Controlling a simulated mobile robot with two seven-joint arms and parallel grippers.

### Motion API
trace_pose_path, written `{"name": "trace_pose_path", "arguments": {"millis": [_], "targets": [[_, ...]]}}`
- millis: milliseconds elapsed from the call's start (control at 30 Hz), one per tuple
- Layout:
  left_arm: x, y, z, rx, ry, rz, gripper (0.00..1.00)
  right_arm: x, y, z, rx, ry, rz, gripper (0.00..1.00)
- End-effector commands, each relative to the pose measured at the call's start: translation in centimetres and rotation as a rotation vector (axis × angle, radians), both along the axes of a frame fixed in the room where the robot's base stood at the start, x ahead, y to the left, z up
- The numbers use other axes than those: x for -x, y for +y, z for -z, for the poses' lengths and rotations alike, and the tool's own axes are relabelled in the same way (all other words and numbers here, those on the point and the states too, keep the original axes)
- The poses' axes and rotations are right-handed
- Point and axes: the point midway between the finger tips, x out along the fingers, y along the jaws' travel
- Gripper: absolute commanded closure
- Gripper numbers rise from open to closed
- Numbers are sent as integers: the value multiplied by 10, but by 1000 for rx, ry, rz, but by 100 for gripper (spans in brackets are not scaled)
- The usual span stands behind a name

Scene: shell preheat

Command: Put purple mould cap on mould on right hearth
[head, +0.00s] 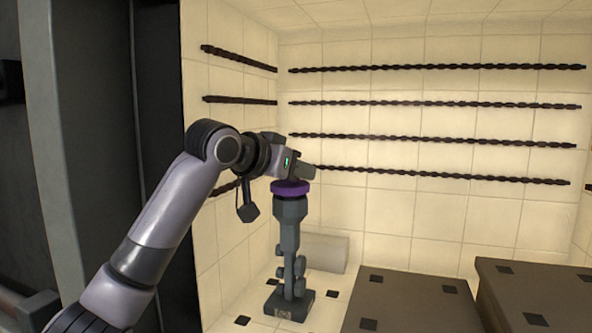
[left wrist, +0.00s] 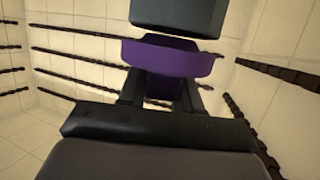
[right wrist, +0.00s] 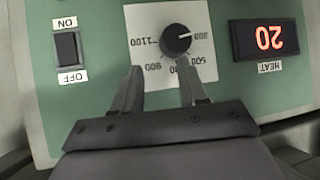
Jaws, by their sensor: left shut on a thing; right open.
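The purple mould cap (head: 290,187) shows at the top of a dark grey mould (head: 288,228) standing in the tiled chamber. My left gripper (head: 301,171) is shut on the cap, its fingers (left wrist: 162,88) around the narrower part. In the left wrist view the wide purple part of the cap (left wrist: 170,58) lies close to the grey end of the mould (left wrist: 178,15). A thin light sliver shows between them at the right, so I cannot tell if the cap is fully seated. My right gripper (right wrist: 160,88) is open, its fingers at the dial (right wrist: 175,38) of a control panel.
Two dark blocks (head: 410,295) (head: 535,290) stand right of the mould. Twisted dark rods (head: 435,68) run along the tiled walls. A dark door frame (head: 160,90) is at left.

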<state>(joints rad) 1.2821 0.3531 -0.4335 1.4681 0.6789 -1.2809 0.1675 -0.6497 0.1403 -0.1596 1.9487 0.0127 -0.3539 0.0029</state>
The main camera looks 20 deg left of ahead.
Motion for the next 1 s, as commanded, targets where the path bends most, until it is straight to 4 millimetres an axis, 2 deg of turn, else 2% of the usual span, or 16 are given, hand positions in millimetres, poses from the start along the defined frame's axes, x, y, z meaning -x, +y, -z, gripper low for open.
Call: {"name": "trace_pose_path", "arguments": {"millis": [1000], "targets": [[0, 1, 6, 1, -1, -1, 96, -1, 0, 3, 0, -2, 1, 57]]}}
